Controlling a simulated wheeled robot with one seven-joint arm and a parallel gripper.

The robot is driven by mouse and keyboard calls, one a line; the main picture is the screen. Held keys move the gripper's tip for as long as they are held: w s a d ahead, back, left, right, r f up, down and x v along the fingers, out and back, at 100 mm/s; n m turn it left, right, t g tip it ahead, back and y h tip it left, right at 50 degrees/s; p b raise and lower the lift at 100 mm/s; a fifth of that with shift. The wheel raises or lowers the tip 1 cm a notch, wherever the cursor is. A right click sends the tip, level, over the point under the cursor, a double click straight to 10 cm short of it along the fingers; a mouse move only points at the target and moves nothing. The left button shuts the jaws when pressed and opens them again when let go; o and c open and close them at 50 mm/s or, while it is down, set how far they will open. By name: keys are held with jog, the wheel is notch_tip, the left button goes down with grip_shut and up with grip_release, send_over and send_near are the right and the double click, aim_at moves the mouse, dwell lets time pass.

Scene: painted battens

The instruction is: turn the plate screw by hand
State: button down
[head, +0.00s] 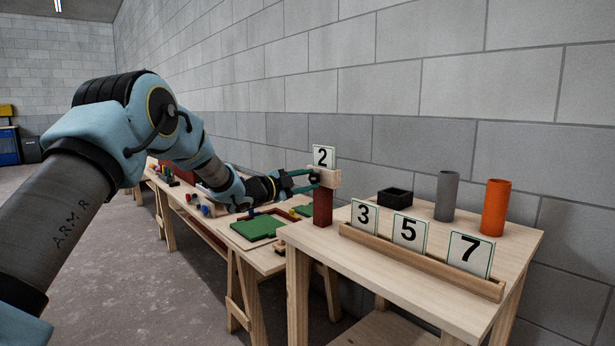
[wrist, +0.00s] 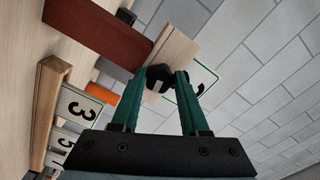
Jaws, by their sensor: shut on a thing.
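The plate screw is a black knob (wrist: 160,78) on a pale wooden block (wrist: 173,52) in the wrist view. My gripper (wrist: 163,85) has its two teal fingers shut on the knob from both sides. In the head view my gripper (head: 312,181) reaches the block (head: 328,176) from the left, and the knob is small there. The block sits on top of an upright red post (head: 322,208), which also shows in the wrist view (wrist: 100,30). A white plate with a 2 (head: 323,157) stands above the block. The knob's thread is hidden.
A wooden rack (head: 420,262) holds plates 3 (head: 364,216), 5 (head: 409,231) and 7 (head: 470,254) on the near table. Behind stand a black tray (head: 394,197), a grey cylinder (head: 446,196) and an orange cylinder (head: 496,207). A block wall is close behind the tables.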

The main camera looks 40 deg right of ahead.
jog(key=n+p, duration=0.2)
jog(key=n, duration=0.2)
jog(key=shift+f+n+p, duration=0.1)
jog(key=shift+n+p, duration=0.75)
jog(key=shift+n, duration=0.85)
jog(key=shift+c, duration=2)
grip_release()
jog(key=shift+s, duration=0.1)
jog(key=a+b, duration=0.2)
jog(key=a, duration=0.8)
jog(key=shift+w+a, duration=0.3)
jog(key=shift+a, duration=0.1)
